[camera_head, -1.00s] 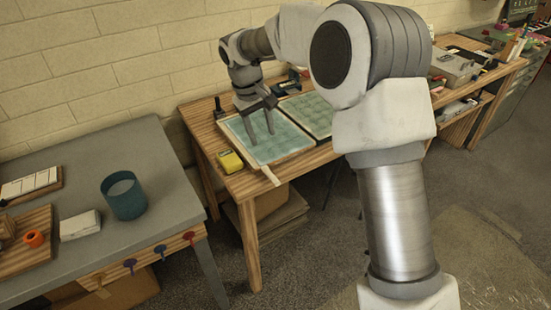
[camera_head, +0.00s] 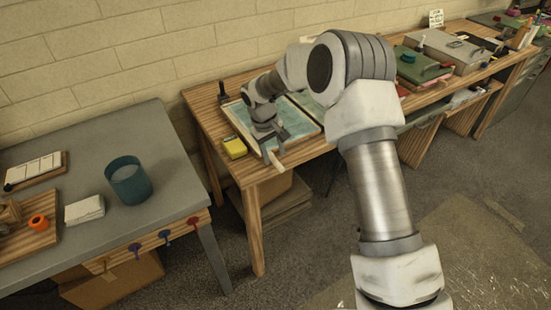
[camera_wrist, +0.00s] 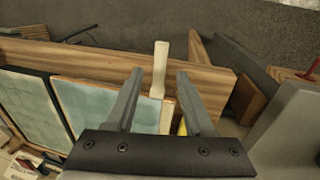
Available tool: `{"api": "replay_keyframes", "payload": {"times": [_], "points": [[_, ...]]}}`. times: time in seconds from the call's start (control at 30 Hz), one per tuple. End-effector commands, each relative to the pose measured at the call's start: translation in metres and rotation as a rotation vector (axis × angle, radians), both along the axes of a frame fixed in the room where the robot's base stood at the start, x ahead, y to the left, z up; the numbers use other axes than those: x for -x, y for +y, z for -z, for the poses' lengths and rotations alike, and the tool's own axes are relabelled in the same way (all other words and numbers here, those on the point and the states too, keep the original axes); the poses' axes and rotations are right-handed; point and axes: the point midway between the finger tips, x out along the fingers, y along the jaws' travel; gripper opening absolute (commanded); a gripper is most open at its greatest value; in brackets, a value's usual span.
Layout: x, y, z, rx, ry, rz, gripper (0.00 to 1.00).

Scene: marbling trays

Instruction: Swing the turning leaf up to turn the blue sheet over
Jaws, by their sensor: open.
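The turning leaf is a wood-framed panel (camera_wrist: 59,103) on the wooden table, with a pale blue sheet (camera_wrist: 93,103) on it. The leaf's pale handle (camera_wrist: 160,68) sticks out past the table's front edge. A second framed blue panel (camera_wrist: 27,98) lies beside it. In the head view the blue sheet (camera_head: 298,124) is partly covered by my arm. My gripper (camera_head: 274,150) is open at the front edge, close to the handle (camera_head: 273,162). In the wrist view the handle shows between the two fingers of my gripper (camera_wrist: 160,74); I cannot tell whether they touch it.
A yellow block (camera_head: 235,148) sits on the wooden table left of the leaf. A grey table (camera_head: 85,190) at left holds a teal cup (camera_head: 128,181). The floor in front is clear.

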Motion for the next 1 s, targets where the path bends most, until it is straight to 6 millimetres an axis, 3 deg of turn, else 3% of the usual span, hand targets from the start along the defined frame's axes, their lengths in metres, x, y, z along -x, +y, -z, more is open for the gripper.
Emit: {"api": "replay_keyframes", "payload": {"times": [0.2,0.57,0.87,1.0], "points": [[-0.003,-0.004,0.024,0.001,0.0,0.0,0.53],[-0.003,-0.005,0.029,0.001,-0.001,0.0,0.53],[-0.003,-0.005,0.028,0.001,-0.001,0.0,0.0],[-0.003,-0.005,0.028,0.001,-0.001,0.0,0.0]]}}
